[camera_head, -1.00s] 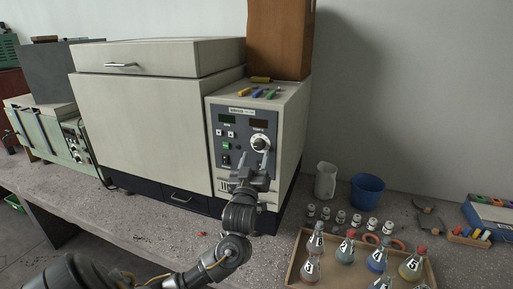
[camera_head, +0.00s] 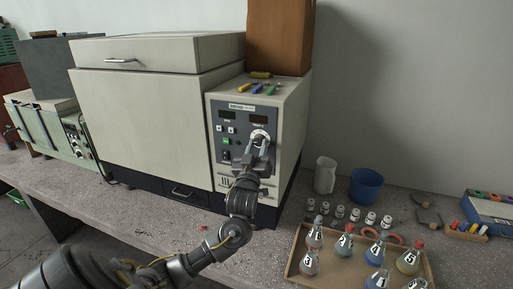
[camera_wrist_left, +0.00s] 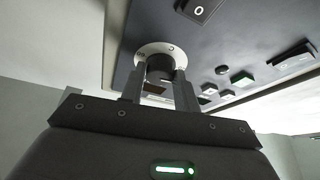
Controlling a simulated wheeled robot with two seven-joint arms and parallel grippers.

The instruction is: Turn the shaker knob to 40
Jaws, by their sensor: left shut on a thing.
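The shaker (camera_head: 150,120) is a large beige box with a grey control panel (camera_head: 227,152) on its right front. The round knob (camera_head: 259,134) with a pale dial sits on the panel's upper right. My left gripper (camera_head: 259,143) is at the knob, its fingers shut on it from either side. In the left wrist view the dark knob (camera_wrist_left: 160,67) is between the two fingers, in front of its white dial ring (camera_wrist_left: 152,49). The fingers hide part of the dial, and its setting cannot be read. My right gripper is not in view.
Several marker pens (camera_head: 258,88) lie on top of the panel housing beside a brown wooden box (camera_head: 280,38). A tray (camera_head: 291,262) of numbered flasks, small vials, a white jug (camera_head: 325,175) and a blue cup (camera_head: 366,185) stand on the bench to the right.

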